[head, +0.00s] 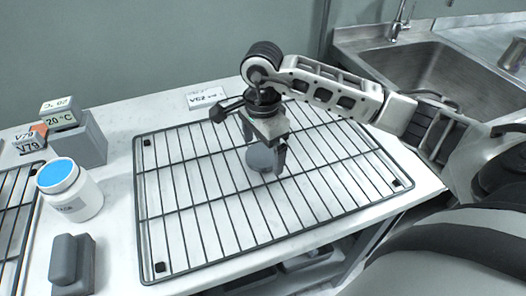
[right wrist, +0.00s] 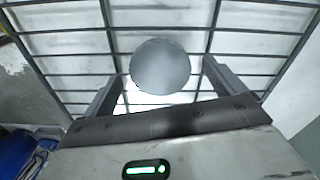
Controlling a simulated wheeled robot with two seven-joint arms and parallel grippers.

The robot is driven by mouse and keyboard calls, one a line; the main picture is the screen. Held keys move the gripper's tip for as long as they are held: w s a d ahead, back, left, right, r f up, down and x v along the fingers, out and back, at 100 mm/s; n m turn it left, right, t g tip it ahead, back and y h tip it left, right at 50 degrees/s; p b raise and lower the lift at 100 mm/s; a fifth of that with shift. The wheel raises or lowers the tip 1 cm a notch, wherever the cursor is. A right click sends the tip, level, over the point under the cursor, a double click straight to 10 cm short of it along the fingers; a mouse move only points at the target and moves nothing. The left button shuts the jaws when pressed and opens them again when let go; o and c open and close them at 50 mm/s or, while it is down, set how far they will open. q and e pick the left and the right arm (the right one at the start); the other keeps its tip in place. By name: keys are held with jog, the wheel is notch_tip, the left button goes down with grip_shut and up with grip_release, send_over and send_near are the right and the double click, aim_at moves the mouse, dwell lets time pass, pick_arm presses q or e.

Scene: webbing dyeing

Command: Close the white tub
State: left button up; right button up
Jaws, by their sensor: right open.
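The white tub (head: 78,200) stands upright on the counter at the left in the head view. Its top is open and shows bright blue contents (head: 58,172). My right gripper is open, pointing down. Whether the disc touches the rack is hard to tell. My left gripper is not in view.
The black wire rack (head: 186,205) covers the middle of the counter. Another rack (head: 15,215) lies at the left edge. A grey block with a 20 °C display (head: 84,143), a dark grey block (head: 72,262) and a label card (head: 206,97) stand around. A sink (head: 440,75) is at right.

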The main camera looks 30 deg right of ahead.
jog(key=shift+f, duration=0.35)
jog(key=c, duration=1)
jog(key=shift+c, duration=0.2)
jog(key=shift+r, duration=0.1)
jog(key=shift+r, duration=0.55)
jog(key=s+a+r+b, duration=0.1)
jog(key=s+a+r, duration=0.1)
jog(key=a+r, duration=0.9)
jog(key=a, duration=0.3)
jog(key=shift+r, duration=0.4)
